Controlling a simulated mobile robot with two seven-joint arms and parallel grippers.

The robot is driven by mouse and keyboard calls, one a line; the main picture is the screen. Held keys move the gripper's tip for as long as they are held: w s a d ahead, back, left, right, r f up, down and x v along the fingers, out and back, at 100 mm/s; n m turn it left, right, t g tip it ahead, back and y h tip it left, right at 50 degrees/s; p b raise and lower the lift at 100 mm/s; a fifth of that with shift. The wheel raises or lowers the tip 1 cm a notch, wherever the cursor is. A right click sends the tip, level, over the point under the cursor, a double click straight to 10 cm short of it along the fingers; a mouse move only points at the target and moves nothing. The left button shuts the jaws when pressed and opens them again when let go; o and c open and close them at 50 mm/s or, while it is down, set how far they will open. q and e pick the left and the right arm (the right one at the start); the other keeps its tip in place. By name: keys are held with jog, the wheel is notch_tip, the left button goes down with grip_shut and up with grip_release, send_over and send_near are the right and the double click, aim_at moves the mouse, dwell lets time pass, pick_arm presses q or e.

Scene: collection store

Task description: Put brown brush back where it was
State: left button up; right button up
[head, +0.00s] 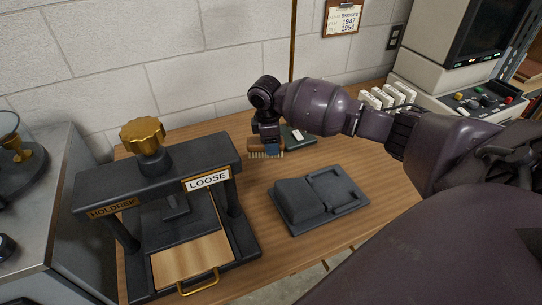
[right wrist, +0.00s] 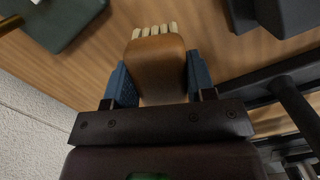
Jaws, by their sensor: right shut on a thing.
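The brown brush (head: 254,144) has a rounded wooden body and a row of pale bristles. In the head view it is just beyond the dark grey moulded holder (head: 293,207), bristles facing down. My right gripper (head: 269,147) is shut on the brush. In the right wrist view the brush (right wrist: 157,68) sits between the two blue finger pads, bristles pointing away from the palm. Whether the bristles touch the wooden table is unclear. The holder has a raised block on its left and a recess on its right. My left gripper is not in view.
A black press (head: 160,172) with a gold knob and a LOOSE label stands at left on the table (head: 350,160). A dark green item (head: 298,137) lies behind the gripper. White blocks (head: 387,97) and a console (head: 465,85) are at back right. Bare table surrounds the holder.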

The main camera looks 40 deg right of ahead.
notch_tip(320, 180, down, 6)
jog(key=shift+r+b, duration=0.15)
jog(key=shift+b, duration=0.45)
jog(key=shift+r, duration=0.15)
jog(key=o, duration=1.2)
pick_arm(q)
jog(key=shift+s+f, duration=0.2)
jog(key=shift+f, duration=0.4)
pick_arm(e)
jog(key=r, duration=0.2)
jog(key=r+p, duration=0.1)
jog(key=r, duration=0.3)
jog(key=shift+w+a+r+p, duration=0.2)
jog(key=shift+a+r+p, duration=0.1)
jog(key=shift+r+p, duration=0.05)
jog(key=r, duration=0.3)
jog(key=r+p, duration=0.1)
jog(key=shift+w+a+r, duration=0.1)
jog(key=shift+a+r, duration=0.15)
jog(key=shift+r, duration=0.35)
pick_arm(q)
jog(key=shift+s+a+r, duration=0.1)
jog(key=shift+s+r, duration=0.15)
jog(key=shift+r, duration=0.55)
